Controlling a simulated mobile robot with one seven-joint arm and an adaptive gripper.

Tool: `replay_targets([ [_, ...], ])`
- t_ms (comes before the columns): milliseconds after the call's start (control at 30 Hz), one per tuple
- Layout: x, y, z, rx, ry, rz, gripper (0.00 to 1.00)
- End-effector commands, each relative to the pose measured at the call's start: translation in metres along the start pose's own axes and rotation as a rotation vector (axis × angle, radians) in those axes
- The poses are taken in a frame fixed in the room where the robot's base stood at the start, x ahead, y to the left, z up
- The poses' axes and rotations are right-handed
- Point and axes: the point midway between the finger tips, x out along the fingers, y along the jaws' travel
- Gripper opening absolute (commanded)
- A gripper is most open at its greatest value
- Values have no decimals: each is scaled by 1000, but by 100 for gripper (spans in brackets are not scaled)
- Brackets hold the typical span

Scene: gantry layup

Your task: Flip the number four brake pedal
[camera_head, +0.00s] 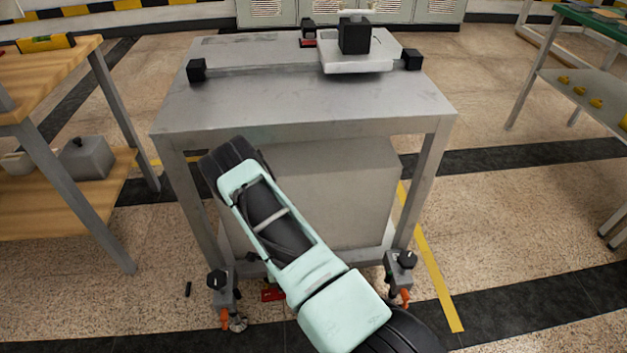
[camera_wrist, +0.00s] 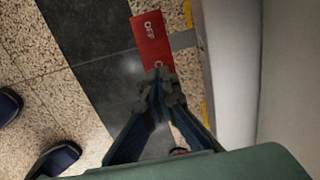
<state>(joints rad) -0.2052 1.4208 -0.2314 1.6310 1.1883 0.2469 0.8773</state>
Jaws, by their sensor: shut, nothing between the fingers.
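A red pedal (camera_wrist: 150,38) marked "OFF" shows at the top middle of the wrist view, close to the floor. More white lettering at its lower end is partly covered by my fingertips. My gripper (camera_wrist: 160,82) is shut and empty, with its tips overlapping that end of the pedal; I cannot tell whether they touch. In the head view a red piece (camera_head: 272,294) shows low beside my arm, under the grey table (camera_head: 310,95). My gripper is hidden there behind my arm. No number four is readable on any pedal.
Orange-tipped feet stand at the table's front left leg (camera_head: 222,290) and front right leg (camera_head: 401,275). A grey box (camera_head: 345,190) fills the space under the tabletop. A wooden bench (camera_head: 50,80) stands left and a green-topped bench (camera_head: 595,25) right.

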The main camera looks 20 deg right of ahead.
Motion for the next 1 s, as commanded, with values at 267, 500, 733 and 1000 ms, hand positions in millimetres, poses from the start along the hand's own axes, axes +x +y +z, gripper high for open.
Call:
replay_targets([
  [267,5,0,0,0,0,0,0],
  [500,9,0,0,0,0,0,0],
  [733,12,0,0,1,0,0,0],
  [1000,16,0,0,0,0,0,0],
])
